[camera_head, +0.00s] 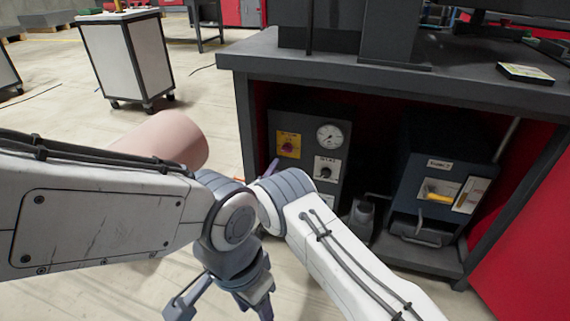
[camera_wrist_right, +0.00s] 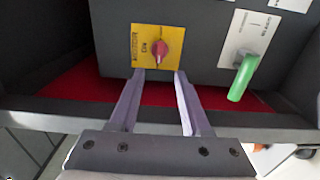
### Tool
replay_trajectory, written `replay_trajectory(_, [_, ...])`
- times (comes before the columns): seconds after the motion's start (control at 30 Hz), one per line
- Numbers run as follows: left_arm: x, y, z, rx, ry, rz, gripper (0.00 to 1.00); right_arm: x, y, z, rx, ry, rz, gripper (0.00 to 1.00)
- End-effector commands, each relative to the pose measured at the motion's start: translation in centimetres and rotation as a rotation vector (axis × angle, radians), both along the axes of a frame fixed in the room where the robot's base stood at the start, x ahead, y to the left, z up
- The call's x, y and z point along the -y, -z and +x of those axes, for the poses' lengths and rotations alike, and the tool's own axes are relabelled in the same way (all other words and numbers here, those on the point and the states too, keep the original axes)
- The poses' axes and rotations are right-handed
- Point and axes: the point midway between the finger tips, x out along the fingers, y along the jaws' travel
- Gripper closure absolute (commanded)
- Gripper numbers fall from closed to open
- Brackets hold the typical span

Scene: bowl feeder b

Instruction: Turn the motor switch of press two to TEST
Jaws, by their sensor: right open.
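The motor switch is a red knob (camera_wrist_right: 160,48) on a yellow plate (camera_wrist_right: 143,38) lettered MOTOR, rolled sideways in the right wrist view. In the head view this yellow plate (camera_head: 289,139) sits at the upper left of a dark control box (camera_head: 305,122). My right gripper (camera_wrist_right: 160,73) is open and empty, its fingertips apart on either side of the knob's near end. Contact cannot be told. In the head view it is mostly hidden by my arms. The knob's set position is not readable. A gripper low in the head view seems to be my left; its fingers are unclear.
A green lever (camera_wrist_right: 243,77) on a white plate stands beside the switch. The box sits under a dark bench top (camera_head: 400,70), with a gauge (camera_head: 329,136) and another white plate (camera_head: 327,170). A blue box (camera_head: 440,150) stands at right.

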Motion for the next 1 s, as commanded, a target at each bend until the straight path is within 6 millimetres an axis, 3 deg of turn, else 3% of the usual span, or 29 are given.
replay_trajectory(0.5, [0.0, 5.1, 0.0, 0.0, 0.0, 0.0, 0.5, 2.8, 0.4, 8.1, 0.003, 0.003, 0.001, 0.53])
replay_trajectory(0.7, [0.0, 5.7, 0.0, 0.0, 0.0, 0.0, 0.5, 3.2, 0.1, 9.4, 0.001, 0.002, 0.0, 0.53])
replay_trajectory(1.0, [0.0, 5.7, 0.0, 0.0, 0.0, 0.0, 0.5, 3.2, -0.1, 9.6, 0.0, 0.0, -0.001, 0.53])
